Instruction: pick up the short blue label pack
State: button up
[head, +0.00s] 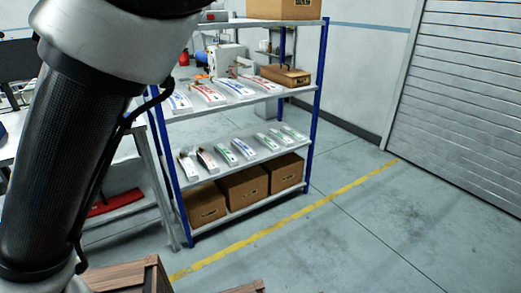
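A short label pack with blue marking (243,149) lies on the middle shelf (222,169) of a blue-posted rack. It is between a green-marked pack (227,155) on its left and another green-marked pack (264,141) on its right. Longer blue-marked packs lie on the shelf above, one at the left end (179,102) and one near the middle (236,88). My gripper is out of view; only links of my arm show, at the left of the picture. Nothing covers the short blue pack.
Red-marked long packs (208,93) share the upper shelf with an open brown box (286,75). Closed cartons (243,188) fill the bottom shelf. Wooden crates (130,276) stand in the foreground. The floor right of the rack, beyond a yellow line (290,217), is clear.

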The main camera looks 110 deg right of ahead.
aim_at(250, 155)
jog(key=z, duration=3.4)
